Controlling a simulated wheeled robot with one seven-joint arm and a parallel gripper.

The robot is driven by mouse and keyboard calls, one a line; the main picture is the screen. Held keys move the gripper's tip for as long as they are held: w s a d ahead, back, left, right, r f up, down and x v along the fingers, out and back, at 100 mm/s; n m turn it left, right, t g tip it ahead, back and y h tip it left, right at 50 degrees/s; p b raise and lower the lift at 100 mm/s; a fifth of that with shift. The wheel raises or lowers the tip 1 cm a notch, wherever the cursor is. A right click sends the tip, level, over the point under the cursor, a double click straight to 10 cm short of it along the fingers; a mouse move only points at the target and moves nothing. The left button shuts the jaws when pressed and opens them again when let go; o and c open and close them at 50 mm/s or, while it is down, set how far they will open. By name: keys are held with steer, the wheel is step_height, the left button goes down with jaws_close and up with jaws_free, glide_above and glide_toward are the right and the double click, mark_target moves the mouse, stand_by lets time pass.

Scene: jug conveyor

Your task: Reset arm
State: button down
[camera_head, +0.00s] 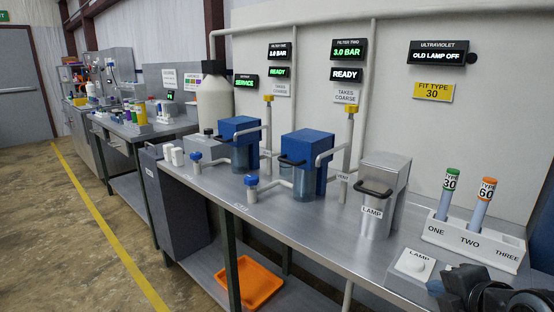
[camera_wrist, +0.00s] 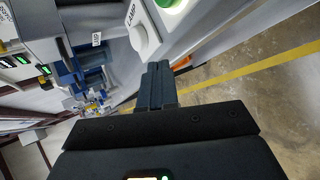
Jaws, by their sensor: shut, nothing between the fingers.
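My gripper (camera_wrist: 157,75) shows in the wrist view with its two dark fingers together and nothing between them. It points over the bench's front edge, near the white lamp switch box and its green button (camera_wrist: 168,3). In the head view, part of my dark arm (camera_head: 490,290) shows at the bottom right corner, beside the lamp switch box (camera_head: 415,264). The fingers are not visible in the head view.
The metal bench (camera_head: 310,222) holds two blue filter housings (camera_head: 303,150), a steel lamp housing (camera_head: 384,185) and a white rack (camera_head: 470,240) with green-topped and orange-topped tubes. An orange tray (camera_head: 258,284) lies on the lower shelf. The floor at left is clear.

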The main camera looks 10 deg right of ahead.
steer(key=s+a+f+m+t, duration=0.1)
steer(key=s+a+f+m, duration=0.4)
steer(key=s, duration=0.3)
steer(key=s+a+f+m+t, duration=0.1)
steer(key=s+a+f+m, duration=0.2)
steer(key=s+a+m, duration=0.4)
steer(key=s+a+r+m+t, duration=0.1)
steer(key=s+r+m, duration=0.2)
steer(key=s, duration=0.6)
steer(key=s+a+r+m+t+y, duration=0.1)
steer(key=s+r+m, duration=0.2)
steer(key=s, duration=0.7)
steer(key=shift+s+a+y, duration=0.2)
steer(key=shift+a+y, duration=0.05)
steer(key=shift+y, duration=0.05)
steer(key=shift+r, duration=0.1)
